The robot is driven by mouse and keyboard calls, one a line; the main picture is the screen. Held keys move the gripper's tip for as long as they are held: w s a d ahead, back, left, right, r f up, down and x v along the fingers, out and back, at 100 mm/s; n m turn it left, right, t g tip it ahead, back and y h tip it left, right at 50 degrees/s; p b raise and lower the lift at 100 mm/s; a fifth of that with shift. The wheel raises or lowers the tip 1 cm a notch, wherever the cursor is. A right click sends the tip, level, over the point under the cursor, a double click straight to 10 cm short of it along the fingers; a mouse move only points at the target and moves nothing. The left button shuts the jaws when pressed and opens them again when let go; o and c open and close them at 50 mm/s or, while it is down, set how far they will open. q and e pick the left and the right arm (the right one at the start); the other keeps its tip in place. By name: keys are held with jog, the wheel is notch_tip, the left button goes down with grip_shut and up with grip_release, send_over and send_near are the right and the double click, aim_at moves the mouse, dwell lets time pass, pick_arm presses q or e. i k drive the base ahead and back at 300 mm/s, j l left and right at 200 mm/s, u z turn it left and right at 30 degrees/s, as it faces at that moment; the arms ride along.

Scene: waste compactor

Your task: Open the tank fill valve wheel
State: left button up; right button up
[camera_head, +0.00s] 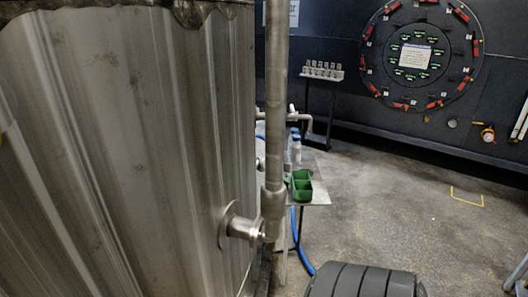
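A large ribbed metal tank (115,150) fills the left side of the view. A round metal flange with a short pipe stub (241,226) sticks out of its lower right side and meets a vertical pipe (276,100). I cannot make out a valve wheel on the tank or pipe. Neither of my grippers is in view.
A small table (318,190) behind the pipe holds a green open bin (302,186) and bottles. A blue hose (300,245) hangs beneath it. A round hatch with red clamps (421,55) is on the far dark wall. The floor (420,205) at right is mostly clear.

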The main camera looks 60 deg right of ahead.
aim_at(286, 180)
jog(key=l+u, duration=0.1)
jog(key=l, duration=0.5)
jog(key=k+l+u, duration=0.1)
jog(key=l, duration=0.55)
jog(key=k+l+u, duration=0.1)
jog(key=l, duration=0.5)
jog(key=k+l+u, duration=0.1)
jog(key=l, duration=0.5)
jog(key=k+l+u, duration=0.1)
jog(key=l, duration=0.5)
jog(key=k+l+u, duration=0.1)
jog(key=l, duration=0.5)
jog(key=k+l+u, duration=0.1)
jog(key=l, duration=0.5)
jog(key=k+l+u, duration=0.1)
jog(key=k+l, duration=0.2)
jog(key=l, duration=0.25)
jog(key=j+z, duration=0.2)
jog(key=z, duration=0.2)
